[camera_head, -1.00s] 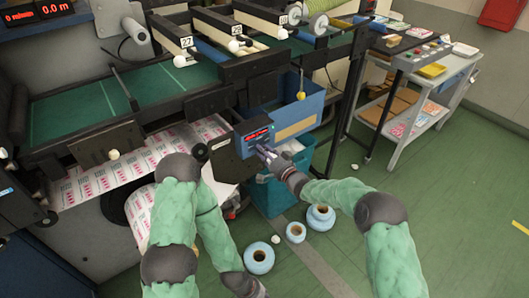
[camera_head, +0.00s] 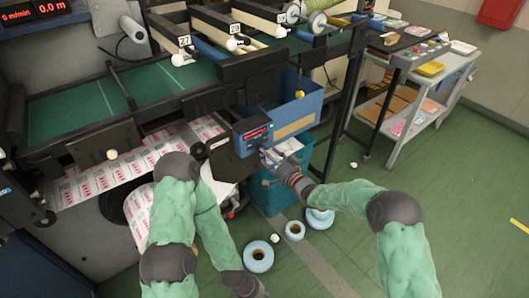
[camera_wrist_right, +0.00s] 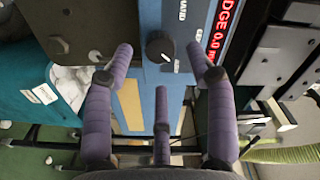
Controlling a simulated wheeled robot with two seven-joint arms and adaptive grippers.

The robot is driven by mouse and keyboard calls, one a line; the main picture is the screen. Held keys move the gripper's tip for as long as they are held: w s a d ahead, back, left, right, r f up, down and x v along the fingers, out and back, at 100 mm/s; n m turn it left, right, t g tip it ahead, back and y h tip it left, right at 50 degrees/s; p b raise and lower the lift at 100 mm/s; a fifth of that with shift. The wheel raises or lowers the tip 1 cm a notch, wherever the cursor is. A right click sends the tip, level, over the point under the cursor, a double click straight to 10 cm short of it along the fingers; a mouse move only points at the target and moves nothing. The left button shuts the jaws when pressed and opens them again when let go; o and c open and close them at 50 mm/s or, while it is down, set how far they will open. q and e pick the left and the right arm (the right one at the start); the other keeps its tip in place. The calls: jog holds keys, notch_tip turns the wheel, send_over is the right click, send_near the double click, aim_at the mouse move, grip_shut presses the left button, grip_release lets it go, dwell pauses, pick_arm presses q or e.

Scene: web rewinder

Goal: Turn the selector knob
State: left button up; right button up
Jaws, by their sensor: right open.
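The selector knob (camera_wrist_right: 160,47) is a round black knob with a pale pointer line, on the blue face of a control box (camera_head: 254,133). A red lit display (camera_wrist_right: 222,35) sits beside it. In the head view the knob is too small to make out. My right gripper (camera_wrist_right: 160,59) is open, with its purple fingers spread on both sides of the knob and a third finger below. I see no clear contact with the knob. In the head view my right gripper (camera_head: 268,156) is at the box's lower right. My left gripper (camera_head: 246,287) hangs low at the bottom edge, its fingers not clear.
A teal bin (camera_head: 277,190) stands below the control box. Several blue rolls (camera_head: 258,256) lie on the green floor. A printed web (camera_head: 95,182) runs at the left. A grey cart (camera_head: 420,95) with papers stands at the back right.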

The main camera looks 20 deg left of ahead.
jog(key=v, duration=0.8)
jog(key=shift+d, duration=0.1)
